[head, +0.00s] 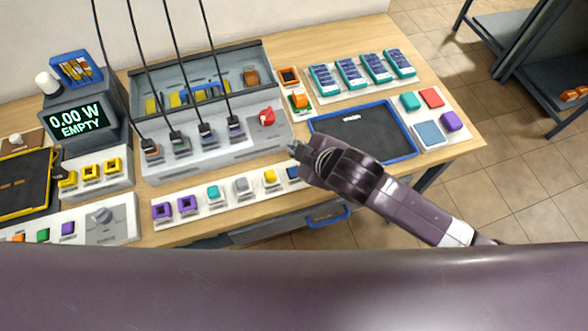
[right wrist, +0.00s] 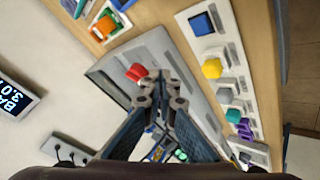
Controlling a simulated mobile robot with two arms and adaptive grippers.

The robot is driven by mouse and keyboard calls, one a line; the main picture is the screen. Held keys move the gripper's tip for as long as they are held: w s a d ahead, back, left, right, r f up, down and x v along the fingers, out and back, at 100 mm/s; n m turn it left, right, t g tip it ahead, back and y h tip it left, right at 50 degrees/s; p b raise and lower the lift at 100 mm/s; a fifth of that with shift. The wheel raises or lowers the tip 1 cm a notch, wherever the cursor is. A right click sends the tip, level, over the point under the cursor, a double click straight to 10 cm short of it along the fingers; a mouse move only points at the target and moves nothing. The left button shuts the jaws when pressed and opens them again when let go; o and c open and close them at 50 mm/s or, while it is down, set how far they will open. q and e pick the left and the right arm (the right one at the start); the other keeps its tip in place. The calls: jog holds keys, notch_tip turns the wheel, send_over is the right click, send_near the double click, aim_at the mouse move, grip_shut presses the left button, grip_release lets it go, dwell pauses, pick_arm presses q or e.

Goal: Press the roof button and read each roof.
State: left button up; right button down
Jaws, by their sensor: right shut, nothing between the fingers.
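My right gripper (head: 300,150) is shut and empty. In the head view its tip is over the front right of the grey console, left of the dark blue-rimmed tray. In the right wrist view the shut fingertips (right wrist: 160,84) show against the console, near a red knob (right wrist: 137,72). The same red knob (head: 266,117) shows in the head view. Several small teal panels with dark blue tops (head: 350,72) stand in a row at the back right; they may be the roofs. I cannot tell which control is the roof button. My left gripper is not in view.
A display (head: 78,120) reads "0.00 W EMPTY". A strip of coloured blocks (head: 241,186) runs along the front, its right end partly hidden by my right arm. Black cables hang to the console.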

jog(key=b, duration=0.8)
send_over(295, 166)
jog(key=s, duration=0.2)
notch_tip(295, 166, down, 8)
jog(key=shift+s+r, duration=0.1)
jog(key=shift+r, duration=0.15)
jog(key=shift+f, duration=0.65)
jog(key=shift+f, duration=0.1)
jog(key=shift+f, duration=0.25)
jog(key=shift+f, duration=0.5)
dwell(0.4)
jog(key=shift+r, duration=0.1)
jog(key=shift+r+p, duration=0.75)
jog(key=shift+p, duration=0.5)
